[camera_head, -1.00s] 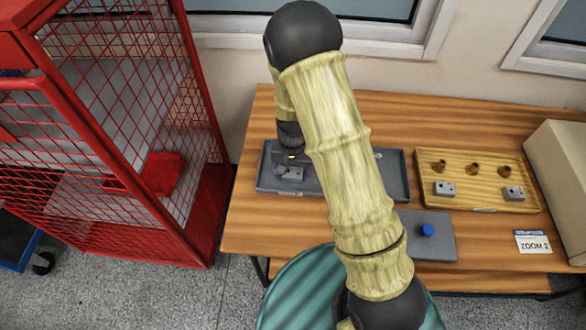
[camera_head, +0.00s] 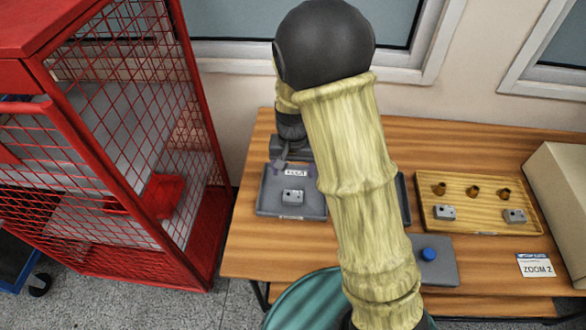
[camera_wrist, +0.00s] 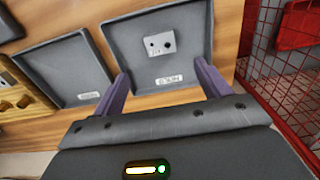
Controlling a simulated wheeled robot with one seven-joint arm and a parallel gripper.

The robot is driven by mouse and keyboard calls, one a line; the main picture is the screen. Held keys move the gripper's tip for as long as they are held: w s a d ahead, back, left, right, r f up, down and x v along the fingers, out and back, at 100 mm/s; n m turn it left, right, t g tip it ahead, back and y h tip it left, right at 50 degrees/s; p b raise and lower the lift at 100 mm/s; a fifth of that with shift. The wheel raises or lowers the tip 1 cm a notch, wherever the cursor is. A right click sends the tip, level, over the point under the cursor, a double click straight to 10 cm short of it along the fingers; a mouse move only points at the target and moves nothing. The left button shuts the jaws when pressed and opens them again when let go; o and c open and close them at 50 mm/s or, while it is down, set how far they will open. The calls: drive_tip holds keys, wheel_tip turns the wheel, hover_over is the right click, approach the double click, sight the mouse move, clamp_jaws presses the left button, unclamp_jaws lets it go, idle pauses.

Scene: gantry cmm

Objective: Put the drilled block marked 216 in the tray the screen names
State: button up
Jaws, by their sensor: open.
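A small grey drilled block (camera_head: 293,197) with two dark holes lies in the left grey tray (camera_head: 264,206). In the wrist view the block (camera_wrist: 160,43) sits in the tray's middle, clear of the tray walls (camera_wrist: 205,22). Its marking is not readable. My gripper (camera_wrist: 166,86) is open and empty, its two purple fingers apart and the block beyond their tips. In the head view my gripper (camera_head: 281,167) is over the back of this tray. A second grey tray (camera_wrist: 66,68) is empty where it shows; my arm mostly hides it in the head view. No screen text is readable.
A wooden tray (camera_head: 478,226) at the right holds two similar blocks (camera_head: 444,212) (camera_head: 514,216) and three brass-coloured fittings (camera_head: 473,191). A grey plate with a blue knob (camera_head: 428,254) and a "ZOOM 2" card (camera_head: 536,265) lie in front. A red mesh cage (camera_head: 205,250) stands left.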

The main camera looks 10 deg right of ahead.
drive_tip(key=s+d+r+n+t, duration=0.1)
drive_tip(key=s+d+r, duration=0.3)
drive_tip(key=s+d, duration=0.1)
drive_tip(key=s+d+r+n+t, duration=0.1)
drive_tip(key=s+d+r, duration=0.3)
drive_tip(key=s, duration=0.4)
drive_tip(key=shift+d+r+t, duration=0.25)
drive_tip(key=shift+d+t, duration=0.05)
drive_tip(key=shift+d, duration=0.05)
